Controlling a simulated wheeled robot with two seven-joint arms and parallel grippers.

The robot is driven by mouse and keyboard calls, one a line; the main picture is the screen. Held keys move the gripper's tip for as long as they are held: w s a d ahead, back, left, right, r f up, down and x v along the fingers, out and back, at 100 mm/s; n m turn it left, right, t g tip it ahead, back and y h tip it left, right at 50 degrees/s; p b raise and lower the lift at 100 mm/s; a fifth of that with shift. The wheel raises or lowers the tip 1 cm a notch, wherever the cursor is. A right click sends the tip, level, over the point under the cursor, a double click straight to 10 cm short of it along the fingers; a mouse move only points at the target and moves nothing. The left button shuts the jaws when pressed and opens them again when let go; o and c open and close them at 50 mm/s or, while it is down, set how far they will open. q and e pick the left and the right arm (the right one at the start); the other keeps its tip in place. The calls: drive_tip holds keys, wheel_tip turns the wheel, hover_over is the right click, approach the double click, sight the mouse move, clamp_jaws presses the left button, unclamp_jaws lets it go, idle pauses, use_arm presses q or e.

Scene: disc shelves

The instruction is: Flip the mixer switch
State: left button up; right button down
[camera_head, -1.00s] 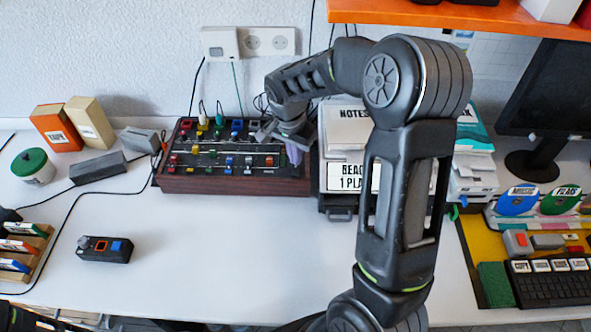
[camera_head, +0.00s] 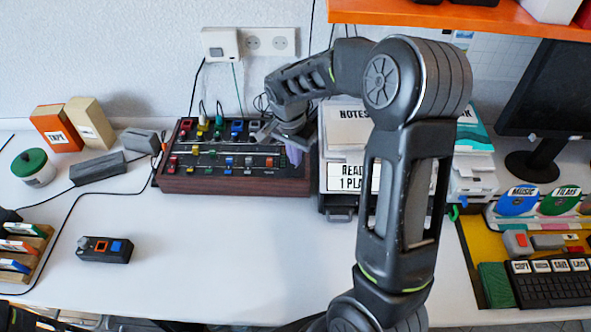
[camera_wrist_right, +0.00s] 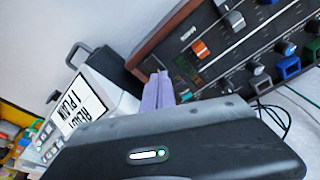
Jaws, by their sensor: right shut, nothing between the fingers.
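The mixer (camera_head: 232,185) is a dark console with wooden sides and rows of coloured caps and knobs. It stands at the back of the table and also shows in the right wrist view (camera_wrist_right: 165,38). My right gripper (camera_head: 293,155) is at the mixer's right end, its lavender fingers pointing down and shut with nothing between them. In the right wrist view the fingers (camera_wrist_right: 158,92) are beside the mixer's edge, close to an orange-red cap (camera_wrist_right: 200,48). Contact cannot be told. I cannot pick out the switch with certainty. My left gripper is not in view.
Paper trays (camera_head: 340,180) stand close to the mixer's right side. A grey block (camera_head: 98,167) with a cable lies to its left. A small dark box (camera_head: 104,249) with orange and blue buttons lies at front left. The table in front of the mixer is clear.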

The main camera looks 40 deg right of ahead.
sight(295, 168)
drive_tip(key=shift+f+b, duration=0.8)
drive_tip(key=shift+f, duration=0.1)
idle(0.9)
drive_tip(key=shift+r+p, duration=2.3)
drive_tip(key=shift+r, duration=1.25)
